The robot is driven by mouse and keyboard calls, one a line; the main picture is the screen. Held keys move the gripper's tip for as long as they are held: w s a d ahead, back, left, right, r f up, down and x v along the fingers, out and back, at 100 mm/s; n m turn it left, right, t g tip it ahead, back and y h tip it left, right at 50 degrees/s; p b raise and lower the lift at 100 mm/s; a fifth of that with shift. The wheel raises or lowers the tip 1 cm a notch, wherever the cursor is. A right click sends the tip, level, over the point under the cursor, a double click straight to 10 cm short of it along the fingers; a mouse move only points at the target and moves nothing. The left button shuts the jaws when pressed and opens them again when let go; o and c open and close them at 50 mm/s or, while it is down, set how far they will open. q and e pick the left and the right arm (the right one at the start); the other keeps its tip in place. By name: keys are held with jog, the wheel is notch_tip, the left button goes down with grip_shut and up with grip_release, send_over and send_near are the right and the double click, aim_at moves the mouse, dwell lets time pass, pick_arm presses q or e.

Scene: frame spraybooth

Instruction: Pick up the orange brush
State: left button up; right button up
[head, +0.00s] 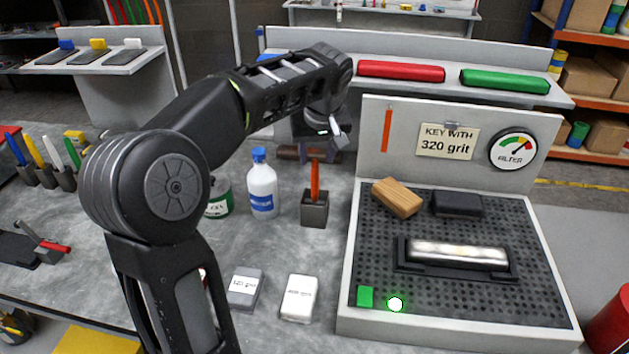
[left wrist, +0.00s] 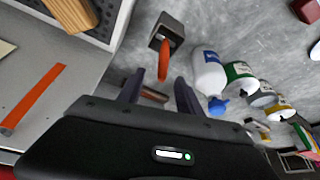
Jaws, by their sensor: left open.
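The orange brush (head: 315,178) stands upright in a small dark grey holder (head: 314,212) on the grey bench, left of the spray booth. In the left wrist view, the brush (left wrist: 164,62) points from its holder (left wrist: 167,32) towards the space between my fingers. My left gripper (head: 338,136) is above and behind the brush, with its fingers partly hidden in the head view. In the left wrist view, my left gripper (left wrist: 159,88) is open, with its fingers apart and nothing held between them. My right gripper is not in view.
A white bottle with a blue cap (head: 262,184) stands close left of the holder. The booth (head: 345,310) is close on the right, holding a wooden block (head: 397,198) and a metal cylinder (head: 458,254). An orange strip (head: 387,130) is on its back panel.

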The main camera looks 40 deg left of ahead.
aim_at(314, 174)
pick_arm(q)
jog(key=shift+s+d+r, duration=0.15)
jog(key=shift+s+d, duration=0.05)
jog(key=shift+s, duration=0.05)
jog(key=shift+x, duration=1.4)
jog(key=p+x, duration=0.1)
jog(key=x, duration=0.3)
jog(key=shift+a+f+p, duration=0.1)
jog(key=shift+f+p, duration=0.2)
jog(key=shift+p, duration=0.1)
jog(key=shift+f, duration=0.3)
grip_shut()
